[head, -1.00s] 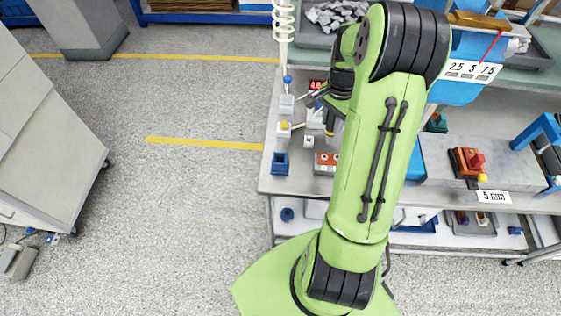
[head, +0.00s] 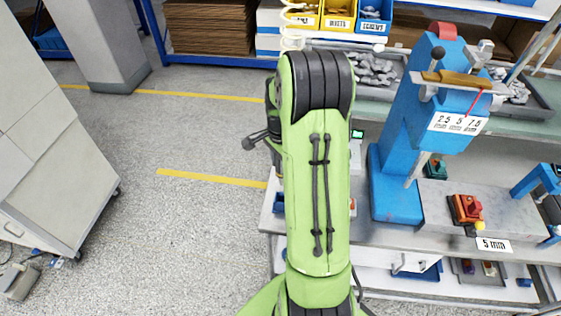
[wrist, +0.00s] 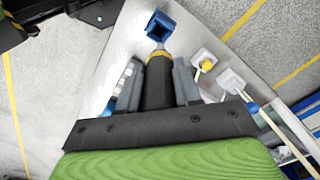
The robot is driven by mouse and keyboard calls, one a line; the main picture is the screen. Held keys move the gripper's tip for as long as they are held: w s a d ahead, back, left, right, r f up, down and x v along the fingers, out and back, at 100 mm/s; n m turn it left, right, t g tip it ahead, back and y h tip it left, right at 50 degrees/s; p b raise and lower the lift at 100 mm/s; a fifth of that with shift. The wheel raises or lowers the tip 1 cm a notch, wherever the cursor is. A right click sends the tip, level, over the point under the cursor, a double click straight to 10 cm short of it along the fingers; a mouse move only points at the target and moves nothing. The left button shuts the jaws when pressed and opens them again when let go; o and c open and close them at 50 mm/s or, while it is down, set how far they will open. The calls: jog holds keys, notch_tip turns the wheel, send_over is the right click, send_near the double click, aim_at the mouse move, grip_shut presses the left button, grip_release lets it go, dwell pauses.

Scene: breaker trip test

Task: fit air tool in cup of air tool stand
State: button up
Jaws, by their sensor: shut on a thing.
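In the wrist view my gripper (wrist: 157,78) is shut on the air tool (wrist: 159,85), a black body with a yellow band and a narrow grey tip. The tool points toward the blue square cup (wrist: 157,25) of the air tool stand. Its tip appears just short of the cup's near rim in the picture; I cannot tell the height gap. The cup's dark opening shows. In the head view my arm hides the gripper and the tool, and only a sliver of the blue cup (head: 278,203) shows beside it.
White blocks, one with a yellow button (wrist: 206,65), stand right of the tool in the wrist view. A blue press (head: 405,150) and an orange-red device (head: 466,210) stand on the bench to the right. A coiled hose (head: 297,18) hangs behind my arm. Open floor lies left.

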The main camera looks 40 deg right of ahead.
aim_at(281, 180)
jog(key=shift+f+b, duration=2.45)
jog(key=shift+f, duration=0.5)
jog(key=shift+f, duration=0.15)
jog(key=shift+f+b, duration=0.35)
jog(key=shift+b, duration=0.2)
jog(key=shift+f+b, duration=2)
jog(key=shift+f, duration=0.5)
jog(key=o, duration=1.1)
notch_tip(281, 180, up, 16)
jog(key=shift+f+p, duration=0.1)
jog(key=shift+p, duration=1.05)
